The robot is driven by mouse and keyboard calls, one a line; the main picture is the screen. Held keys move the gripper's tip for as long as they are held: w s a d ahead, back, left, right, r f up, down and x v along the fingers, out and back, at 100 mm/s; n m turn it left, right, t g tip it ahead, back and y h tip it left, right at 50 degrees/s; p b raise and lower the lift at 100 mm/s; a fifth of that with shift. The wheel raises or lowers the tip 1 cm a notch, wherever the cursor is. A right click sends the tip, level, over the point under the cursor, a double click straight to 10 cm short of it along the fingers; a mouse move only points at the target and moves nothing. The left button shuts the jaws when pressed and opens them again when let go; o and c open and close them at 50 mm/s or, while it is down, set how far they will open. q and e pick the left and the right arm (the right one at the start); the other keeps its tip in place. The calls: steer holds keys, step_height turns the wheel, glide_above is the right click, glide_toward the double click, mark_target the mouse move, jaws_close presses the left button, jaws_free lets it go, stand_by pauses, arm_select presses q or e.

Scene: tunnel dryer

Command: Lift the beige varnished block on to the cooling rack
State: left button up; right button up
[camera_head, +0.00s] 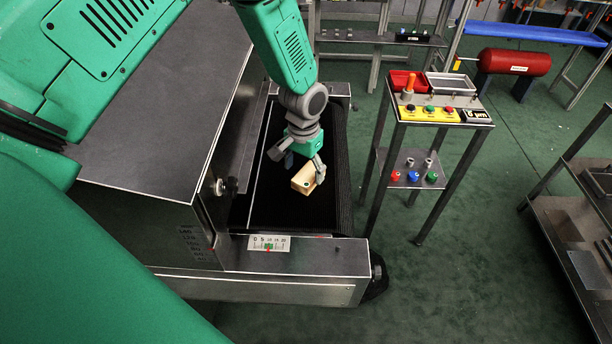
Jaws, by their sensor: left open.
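The beige block (304,180) rests on the black belt at the tunnel dryer's open end, near the belt's right side. It has a small dark mark on one face. My left gripper (298,168) reaches down over the belt with its fingers spread. One finger is at the block's right side and the other is to the left, partly hidden. I cannot tell whether a finger touches the block. My right gripper is not in view. I cannot tell for sure which stand is the cooling rack; a dark metal rack (565,215) stands at the right edge.
The dryer's metal housing (150,110) borders the belt (265,205) on the left. A small stand (440,115) with colored knobs and trays is right of the belt. A red cylinder (515,62) and blue bench (535,33) are farther back. Green floor lies clear between stand and rack.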

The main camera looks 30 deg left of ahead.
arm_select(q)
steer(key=shift+w+d+f, duration=0.1)
steer(key=shift+d+f, duration=0.05)
steer(key=shift+f, duration=0.4)
steer(key=shift+d+f, duration=0.15)
steer(key=shift+f, duration=0.4)
steer(key=shift+d, duration=0.5)
steer(key=shift+a, duration=0.15)
steer(key=c, duration=1.2)
steer(key=shift+a, duration=0.35)
steer(key=shift+c, duration=0.9)
